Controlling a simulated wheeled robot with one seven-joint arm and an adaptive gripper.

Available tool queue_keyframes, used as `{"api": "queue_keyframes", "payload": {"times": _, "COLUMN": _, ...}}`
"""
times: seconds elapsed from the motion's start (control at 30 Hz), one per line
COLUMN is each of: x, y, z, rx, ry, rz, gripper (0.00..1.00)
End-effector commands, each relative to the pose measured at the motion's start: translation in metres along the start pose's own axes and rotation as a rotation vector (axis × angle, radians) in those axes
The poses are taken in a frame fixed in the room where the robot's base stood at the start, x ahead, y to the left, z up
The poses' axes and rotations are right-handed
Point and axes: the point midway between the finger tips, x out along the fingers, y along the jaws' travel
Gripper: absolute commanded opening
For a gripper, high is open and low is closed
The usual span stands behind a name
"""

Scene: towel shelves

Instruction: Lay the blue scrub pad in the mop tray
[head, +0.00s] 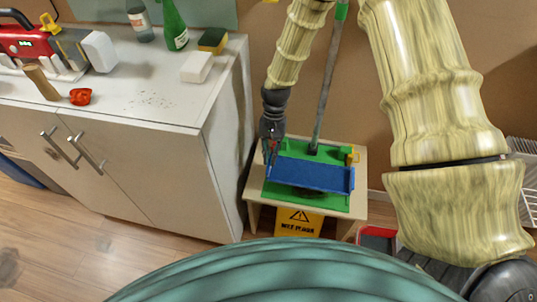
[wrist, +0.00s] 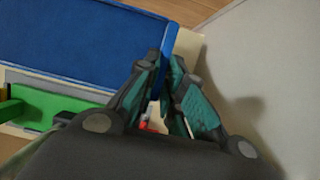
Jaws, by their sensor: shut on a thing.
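The blue scrub pad (head: 315,175) is a flat blue slab with raised ends. It lies level over the green mop tray (head: 335,203), which is on a small pale wooden stand. My gripper (head: 271,150) is at the pad's left end. In the wrist view my gripper (wrist: 168,75) is shut on the pad's raised blue edge, and the flat pad (wrist: 80,45) spreads to the left. A dark patch shows under the pad's front edge; I cannot tell if the pad touches the tray. The pad hides much of the tray's floor.
A mop pole (head: 328,85) stands upright behind the pad. A white-topped cabinet (head: 140,75) is close on the left, holding bottles, sponges and a red tomato-like item (head: 80,96). A yellow wet-floor sign (head: 299,222) is under the stand. A red bin (head: 378,238) stands right.

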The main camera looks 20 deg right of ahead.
Motion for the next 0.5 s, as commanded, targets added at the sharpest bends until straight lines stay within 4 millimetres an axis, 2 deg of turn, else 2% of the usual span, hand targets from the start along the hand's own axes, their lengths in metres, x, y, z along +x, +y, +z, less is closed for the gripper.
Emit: {"api": "queue_keyframes", "payload": {"times": 0.5, "x": 0.037, "y": -0.002, "z": -0.014, "rx": -0.002, "ry": 0.000, "rz": 0.001, "gripper": 0.00}}
